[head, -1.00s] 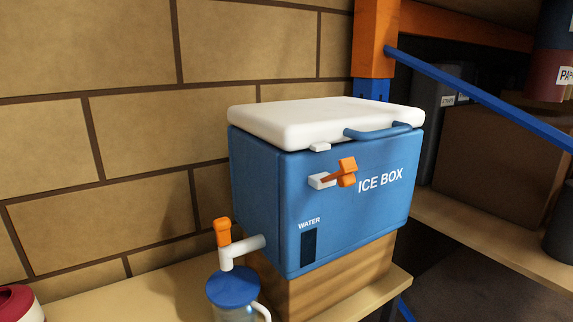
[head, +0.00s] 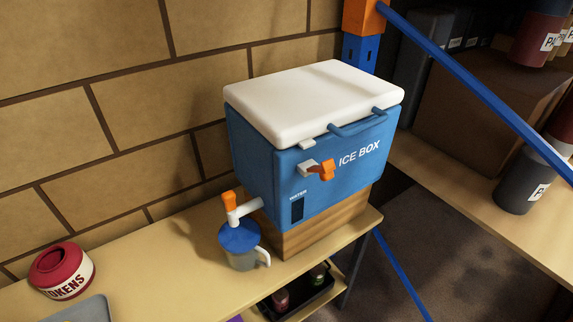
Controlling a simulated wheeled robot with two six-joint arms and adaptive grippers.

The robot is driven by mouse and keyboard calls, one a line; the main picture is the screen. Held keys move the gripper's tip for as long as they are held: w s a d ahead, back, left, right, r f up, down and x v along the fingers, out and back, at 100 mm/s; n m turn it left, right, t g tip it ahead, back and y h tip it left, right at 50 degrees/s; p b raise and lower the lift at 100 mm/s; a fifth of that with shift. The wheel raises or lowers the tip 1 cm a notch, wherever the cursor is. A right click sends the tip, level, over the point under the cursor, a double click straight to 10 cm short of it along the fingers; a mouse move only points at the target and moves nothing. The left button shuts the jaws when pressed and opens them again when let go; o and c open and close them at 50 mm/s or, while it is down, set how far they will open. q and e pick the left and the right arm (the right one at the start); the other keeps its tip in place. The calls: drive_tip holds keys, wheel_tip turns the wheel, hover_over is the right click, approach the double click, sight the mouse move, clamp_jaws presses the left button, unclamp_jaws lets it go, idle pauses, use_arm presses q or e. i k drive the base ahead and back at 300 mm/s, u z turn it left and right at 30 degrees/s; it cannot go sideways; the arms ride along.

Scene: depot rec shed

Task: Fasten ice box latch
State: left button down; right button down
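The blue ice box (head: 262,158) with "ICE BOX" lettering stands on a wooden block (head: 325,225) on the bench. Its white lid (head: 315,100) lies down over the top and has a blue handle (head: 358,123) at the front edge. The orange latch (head: 322,169) sits on a white mount on the front face, below a small white catch (head: 307,143) at the lid's edge. The latch lever points out sideways to the right and looks apart from the catch. Neither gripper shows in the head view.
A white tap with an orange handle (head: 229,200) juts from the box's left side above a blue-lidded jug (head: 240,245). A red and white tokens pot (head: 62,271) stands at left. A blue brace (head: 480,90) crosses the right side. The bench between pot and jug is clear.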

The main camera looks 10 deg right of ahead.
sight(325, 170)
drive_tip(key=u, duration=0.2)
drive_tip(key=i, duration=0.25)
drive_tip(key=z, duration=0.95)
